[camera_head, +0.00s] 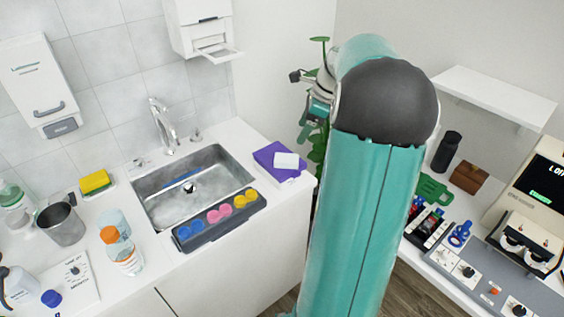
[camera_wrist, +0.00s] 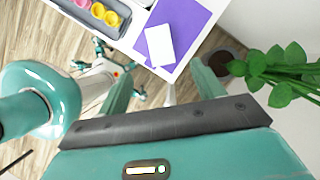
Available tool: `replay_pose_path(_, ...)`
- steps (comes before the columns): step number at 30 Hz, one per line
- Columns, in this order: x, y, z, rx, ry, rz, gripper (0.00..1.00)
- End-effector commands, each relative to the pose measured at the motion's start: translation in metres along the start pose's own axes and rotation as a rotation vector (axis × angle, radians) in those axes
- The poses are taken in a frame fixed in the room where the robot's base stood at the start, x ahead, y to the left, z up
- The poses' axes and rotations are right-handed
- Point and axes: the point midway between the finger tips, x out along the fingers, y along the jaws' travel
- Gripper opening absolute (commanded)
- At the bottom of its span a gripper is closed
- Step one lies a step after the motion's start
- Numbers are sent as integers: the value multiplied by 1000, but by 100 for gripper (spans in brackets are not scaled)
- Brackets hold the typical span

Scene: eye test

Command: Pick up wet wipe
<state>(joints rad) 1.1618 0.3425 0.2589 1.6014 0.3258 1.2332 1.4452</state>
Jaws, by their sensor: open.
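A flat purple pack or sheet (camera_head: 270,158) lies on the counter near its front right corner, right of the sink. A small white rectangular piece (camera_head: 286,160) lies on it. One of these appears to be the wet wipe; I cannot tell which. In the wrist view, the purple item (camera_wrist: 190,18) and the white piece (camera_wrist: 159,45) are at the top, beyond my fingertips. My gripper (camera_wrist: 162,72) is open and empty, its two teal fingers apart. In the head view, my gripper (camera_head: 317,104) is partly hidden behind my arm and is above and right of the purple item.
A sink (camera_head: 190,187) with a tray of coloured round pieces (camera_head: 219,217) is left of the purple item. A green plant (camera_wrist: 290,72) stands close on the right in the wrist view. A bench with eye-test instruments (camera_head: 470,262) is at the right.

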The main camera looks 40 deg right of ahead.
Motion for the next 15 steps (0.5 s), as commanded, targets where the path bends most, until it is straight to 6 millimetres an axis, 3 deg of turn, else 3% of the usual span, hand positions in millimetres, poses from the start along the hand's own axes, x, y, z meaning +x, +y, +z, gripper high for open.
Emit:
replay_pose_path(6,44,1,0,-2,-1,4,67)
replay_pose_path(15,72,2,1,-5,0,2,67)
